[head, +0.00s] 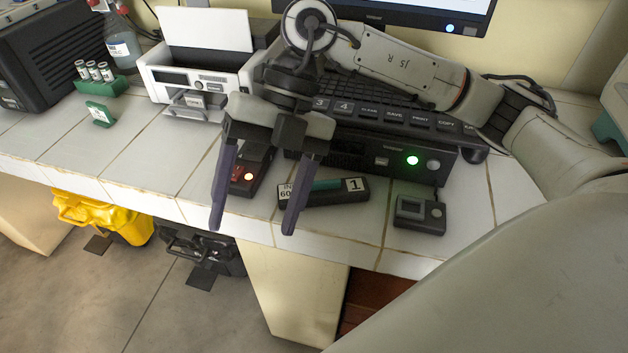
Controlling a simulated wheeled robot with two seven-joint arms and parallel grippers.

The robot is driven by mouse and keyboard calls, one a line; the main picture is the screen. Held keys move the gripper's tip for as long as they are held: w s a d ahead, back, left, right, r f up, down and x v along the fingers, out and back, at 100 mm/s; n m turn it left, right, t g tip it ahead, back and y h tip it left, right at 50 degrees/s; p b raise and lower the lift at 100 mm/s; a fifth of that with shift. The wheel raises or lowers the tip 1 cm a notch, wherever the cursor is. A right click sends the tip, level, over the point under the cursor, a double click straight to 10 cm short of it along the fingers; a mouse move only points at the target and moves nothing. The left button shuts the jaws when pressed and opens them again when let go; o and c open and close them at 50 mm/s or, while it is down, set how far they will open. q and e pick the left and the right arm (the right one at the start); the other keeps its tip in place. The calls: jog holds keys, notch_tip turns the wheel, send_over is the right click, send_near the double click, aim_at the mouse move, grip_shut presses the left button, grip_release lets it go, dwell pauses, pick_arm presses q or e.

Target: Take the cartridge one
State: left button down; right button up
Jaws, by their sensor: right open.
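The cartridge one (340,195) is a flat black block with a teal strip, a white label marked "1" at its right end and another white label at its left end. It lies on the white tiled counter (350,226), near the front edge. My right gripper (252,230) hangs open, its two long dark fingers pointing down. Its right finger passes in front of the cartridge's left end and hides part of it. I cannot tell whether that finger touches it. My left gripper is out of view.
A black unit with a green light (412,160) stands behind the cartridge. A small grey device (420,213) is to its right. A white printer (200,75) and green vial rack (100,86) stand left.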

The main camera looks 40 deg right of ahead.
aim_at(323, 181)
jog(key=w+d+m+t+h, duration=0.1)
jog(key=d+h, duration=0.1)
jog(key=d, duration=0.3)
jog(key=w+d+t+h, duration=0.1)
jog(key=w+d+h, duration=0.1)
jog(key=d, duration=0.3)
jog(key=w+d+m+t+h, duration=0.1)
jog(key=d+h, duration=0.1)
jog(key=d, duration=0.3)
jog(key=shift+w+m, duration=0.3)
jog(key=shift+w+a+f, duration=0.1)
jog(key=shift+a+f, duration=0.05)
jog(key=shift+f, duration=3)
jog(key=shift+c, duration=0.4)
jog(key=c, duration=1.3)
